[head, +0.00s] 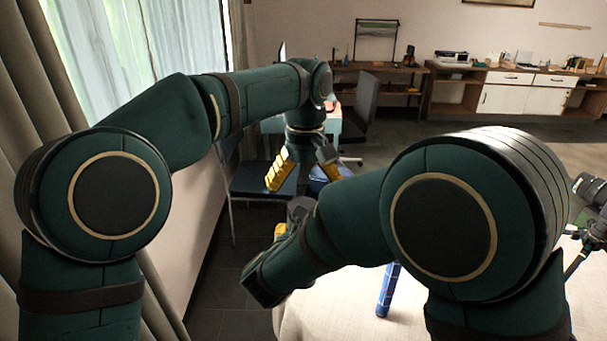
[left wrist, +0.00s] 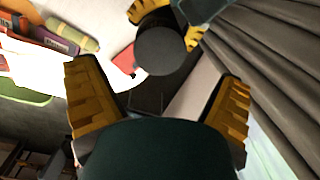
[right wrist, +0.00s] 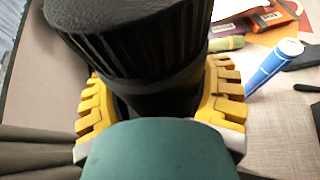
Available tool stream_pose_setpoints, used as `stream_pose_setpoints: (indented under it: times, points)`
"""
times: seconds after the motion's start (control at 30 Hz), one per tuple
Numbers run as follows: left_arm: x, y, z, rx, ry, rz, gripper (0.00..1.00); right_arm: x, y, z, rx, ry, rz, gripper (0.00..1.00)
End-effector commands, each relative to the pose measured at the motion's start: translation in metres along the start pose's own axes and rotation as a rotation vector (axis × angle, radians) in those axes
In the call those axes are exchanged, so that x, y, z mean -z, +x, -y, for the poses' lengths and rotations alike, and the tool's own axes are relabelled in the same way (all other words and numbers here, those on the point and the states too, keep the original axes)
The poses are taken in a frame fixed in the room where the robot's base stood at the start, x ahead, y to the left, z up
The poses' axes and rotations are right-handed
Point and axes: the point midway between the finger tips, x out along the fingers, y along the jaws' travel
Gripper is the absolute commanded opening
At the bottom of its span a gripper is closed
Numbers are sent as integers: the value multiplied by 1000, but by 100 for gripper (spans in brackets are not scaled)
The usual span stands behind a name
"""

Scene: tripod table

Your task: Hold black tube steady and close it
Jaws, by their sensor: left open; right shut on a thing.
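The black tube (right wrist: 130,45) is large in the right wrist view, with a wide ribbed upper part and a narrower body. My right gripper (right wrist: 165,105) is shut around the narrower body. In the left wrist view the tube (left wrist: 163,50) shows end-on as a dark grey disc. My left gripper (left wrist: 157,78) is open and empty, its fingers apart and the tube's end beyond them. In the head view the left gripper (head: 303,172) points down above the tube (head: 300,207). The right gripper is mostly hidden there by my forearm. No separate cap can be made out.
A blue tube (head: 386,290) stands on the pale table (head: 345,318); it also shows in the right wrist view (right wrist: 274,66). Several coloured boxes (right wrist: 275,18) lie on the table. A tripod (head: 588,225) is at the right. A curtain (head: 60,60) and wall border the left side.

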Motion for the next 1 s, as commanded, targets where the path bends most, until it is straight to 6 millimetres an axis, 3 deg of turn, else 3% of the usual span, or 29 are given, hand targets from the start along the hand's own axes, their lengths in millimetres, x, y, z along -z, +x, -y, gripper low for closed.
stream_pose_setpoints:
  times: [0.2, 0.33, 0.8, 1.0]
  points:
    - [-1, -14, 0, -14, -364, -12, 94, -1, 0, 0, 0, 1, 2, 0]
    - [0, -18, 1, -21, -485, -14, 94, -1, 0, 0, 0, 1, 2, 0]
    - [0, -19, 2, -24, -542, -13, 94, -1, 0, 0, 0, 1, 2, 0]
    - [0, -4, 2, -22, -540, -12, 94, -1, 0, 0, 0, 1, 2, 0]
